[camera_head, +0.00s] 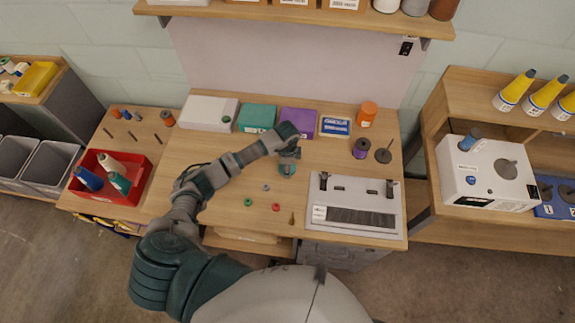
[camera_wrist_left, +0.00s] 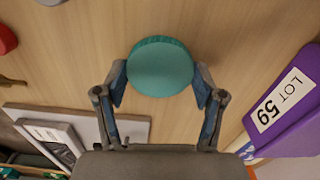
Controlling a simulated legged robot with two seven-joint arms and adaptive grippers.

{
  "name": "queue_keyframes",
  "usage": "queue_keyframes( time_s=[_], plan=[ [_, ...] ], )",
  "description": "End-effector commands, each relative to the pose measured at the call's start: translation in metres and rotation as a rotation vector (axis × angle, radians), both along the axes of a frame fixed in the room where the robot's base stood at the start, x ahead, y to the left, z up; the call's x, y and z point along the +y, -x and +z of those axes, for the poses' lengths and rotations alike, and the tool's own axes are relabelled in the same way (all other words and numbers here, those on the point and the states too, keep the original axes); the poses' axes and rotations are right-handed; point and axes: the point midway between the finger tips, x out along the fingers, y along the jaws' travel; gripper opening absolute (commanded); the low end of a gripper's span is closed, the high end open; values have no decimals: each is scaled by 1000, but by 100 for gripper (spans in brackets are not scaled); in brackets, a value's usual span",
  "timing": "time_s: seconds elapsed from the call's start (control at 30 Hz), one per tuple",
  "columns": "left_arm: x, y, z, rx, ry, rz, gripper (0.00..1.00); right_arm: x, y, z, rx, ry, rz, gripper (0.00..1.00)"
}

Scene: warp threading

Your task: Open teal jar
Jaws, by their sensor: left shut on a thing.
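The teal jar (camera_head: 287,171) stands near the middle of the table, partly hidden by my gripper. In the left wrist view its round teal top (camera_wrist_left: 160,67) sits between my fingers. My left gripper (camera_head: 289,156) is over the jar, with a finger closed on each side of it; the two fingers also show in the left wrist view (camera_wrist_left: 160,88). I cannot tell whether they grip only the lid or also the body. My right gripper is in neither view.
A purple box (camera_head: 297,121) and a teal box (camera_head: 257,117) stand behind the jar. A white loom-like frame (camera_head: 355,190) lies to the right. Small rings, including a red one (camera_head: 276,207), lie in front. A red bin (camera_head: 112,196) stands left.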

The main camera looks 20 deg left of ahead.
Motion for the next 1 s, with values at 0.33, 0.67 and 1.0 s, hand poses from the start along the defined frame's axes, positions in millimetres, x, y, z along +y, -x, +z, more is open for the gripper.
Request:
queue_keyframes(
  time_s=[0.33,0.67,1.0],
  plan=[
    [0,0,-1,1,0,0,94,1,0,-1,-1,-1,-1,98],
    [0,-1,8,-2,2,0,94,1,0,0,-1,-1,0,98],
    [0,0,80,-4,2,-1,94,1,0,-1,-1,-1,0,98]
  ],
)
